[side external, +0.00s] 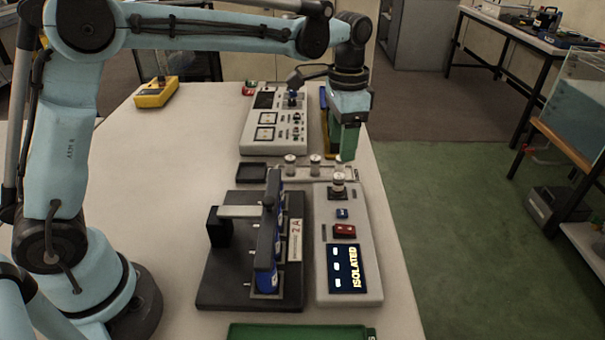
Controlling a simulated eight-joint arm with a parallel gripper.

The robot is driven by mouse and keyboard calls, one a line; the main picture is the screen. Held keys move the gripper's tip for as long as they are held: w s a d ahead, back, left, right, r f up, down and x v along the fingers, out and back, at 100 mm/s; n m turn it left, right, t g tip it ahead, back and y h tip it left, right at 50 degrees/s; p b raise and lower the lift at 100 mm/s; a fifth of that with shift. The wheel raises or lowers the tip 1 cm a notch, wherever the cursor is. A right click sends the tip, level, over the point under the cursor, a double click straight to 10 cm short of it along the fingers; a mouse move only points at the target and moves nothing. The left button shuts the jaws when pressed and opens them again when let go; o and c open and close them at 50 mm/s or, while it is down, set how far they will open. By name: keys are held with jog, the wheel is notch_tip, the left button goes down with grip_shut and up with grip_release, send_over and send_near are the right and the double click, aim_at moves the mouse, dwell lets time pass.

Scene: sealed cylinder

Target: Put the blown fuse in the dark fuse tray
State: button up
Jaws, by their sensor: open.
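The dark fuse tray (252,172) is a small, shallow black tray on the bench, left of a pale fuse rack (275,173). I see nothing in it. Several pale cylinders with metal tops, which look like fuses, stand along the rack; one is a fuse (290,166) near its left end. A similar capped cylinder (338,183) stands at the top of the grey panel; I cannot tell if it is a fuse or a knob. I cannot tell which fuse is blown. My gripper (347,150) points down above the rack's right end, open, with nothing visible in it.
A black fixture (225,285) with blue-and-dark upright parts stands in front of the tray. The grey panel (372,275) beside it reads "ISOLATED". A control box (262,132) lies behind the rack, a yellow meter (156,92) at back left. The bench's left middle is clear.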

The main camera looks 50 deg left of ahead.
aim_at(339, 176)
jog(key=f, duration=1.1)
jog(key=shift+w+a, duration=0.15)
jog(key=shift+a, duration=0.05)
grip_shut()
